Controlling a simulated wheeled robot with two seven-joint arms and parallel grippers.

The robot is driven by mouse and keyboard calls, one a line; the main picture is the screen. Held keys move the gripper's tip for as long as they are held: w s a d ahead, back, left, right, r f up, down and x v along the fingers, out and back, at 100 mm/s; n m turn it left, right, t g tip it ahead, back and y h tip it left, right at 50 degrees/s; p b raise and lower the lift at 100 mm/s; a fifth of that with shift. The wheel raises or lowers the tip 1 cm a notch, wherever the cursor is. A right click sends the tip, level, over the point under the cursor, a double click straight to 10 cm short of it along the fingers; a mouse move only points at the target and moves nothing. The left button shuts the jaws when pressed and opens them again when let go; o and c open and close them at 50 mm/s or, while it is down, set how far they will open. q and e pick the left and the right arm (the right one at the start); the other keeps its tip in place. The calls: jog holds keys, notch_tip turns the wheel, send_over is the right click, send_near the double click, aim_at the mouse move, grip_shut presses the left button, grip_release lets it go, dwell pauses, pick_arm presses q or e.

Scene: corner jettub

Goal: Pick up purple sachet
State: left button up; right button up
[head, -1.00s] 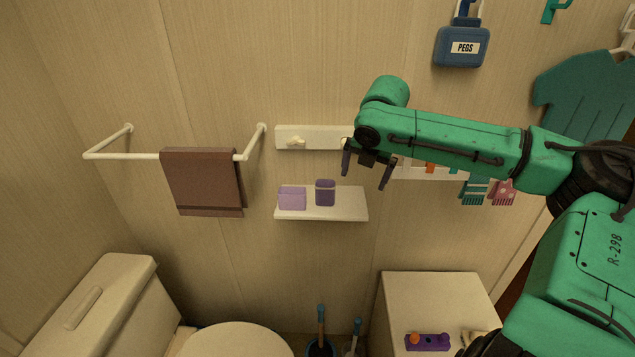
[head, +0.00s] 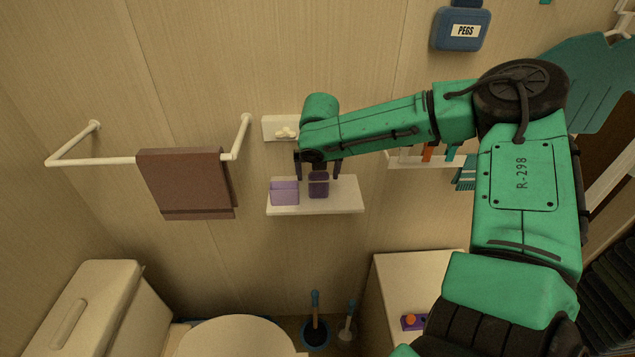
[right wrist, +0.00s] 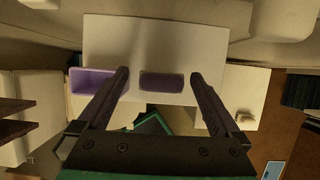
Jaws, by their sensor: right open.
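The purple sachet (head: 318,187) is the dark purple upright item on the small white wall shelf (head: 345,196). In the right wrist view the sachet (right wrist: 161,82) shows from above between the two fingers. My right gripper (head: 318,172) is open just above the sachet, one finger to each side, with a gap on both sides in the wrist view. Its fingers partly overlap the sachet's top in the head view, and I cannot tell how far they reach down. My left gripper is not in view.
A light purple open box (head: 284,193) stands left of the sachet on the same shelf. A white hook rail (head: 280,127) is on the wall above. A brown towel (head: 185,180) hangs on a rail at left. A white cabinet (head: 395,275) stands below right.

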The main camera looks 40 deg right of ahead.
jog(key=shift+s+d+f, duration=0.1)
jog(key=shift+f, duration=0.1)
jog(key=shift+s, duration=0.1)
jog(key=shift+c, duration=0.6)
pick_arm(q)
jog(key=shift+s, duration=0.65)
pick_arm(e)
jog(key=c, duration=1.3)
